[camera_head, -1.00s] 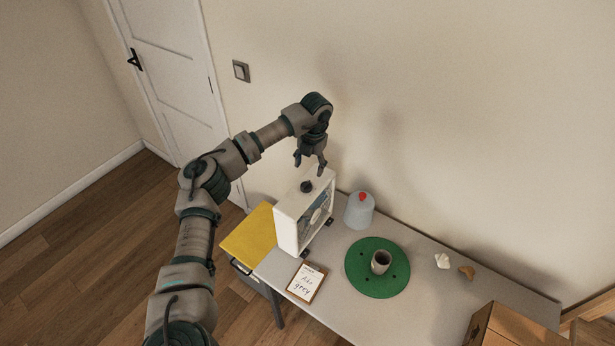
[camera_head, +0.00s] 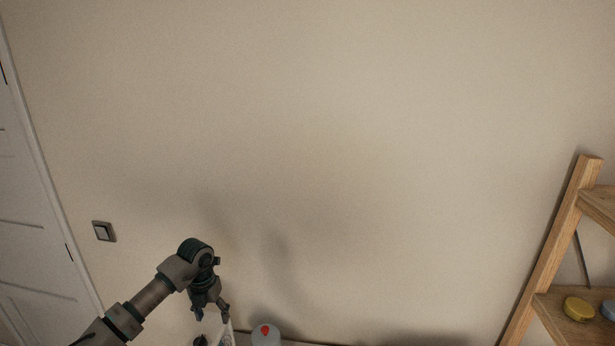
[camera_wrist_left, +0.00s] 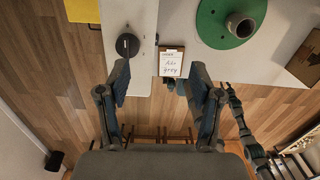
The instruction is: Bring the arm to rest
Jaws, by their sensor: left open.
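My left gripper (camera_head: 211,314) hangs fingers-down at the lower left of the head view, in front of the plain wall. In the left wrist view my left gripper (camera_wrist_left: 158,84) is open, with nothing between its fingers. Below it are the white box's top with a dark knob (camera_wrist_left: 127,45) and a small clipboard (camera_wrist_left: 170,63) with handwriting. A green disc (camera_wrist_left: 209,24) bearing a grey cup (camera_wrist_left: 240,25) lies to the right. The right gripper is not visible in the head view.
A light switch (camera_head: 104,231) and a white door (camera_head: 30,240) are at the left. A bottle with a red top (camera_head: 265,334) shows at the bottom edge. A wooden shelf (camera_head: 545,268) with a yellow round item (camera_head: 579,309) stands at the right.

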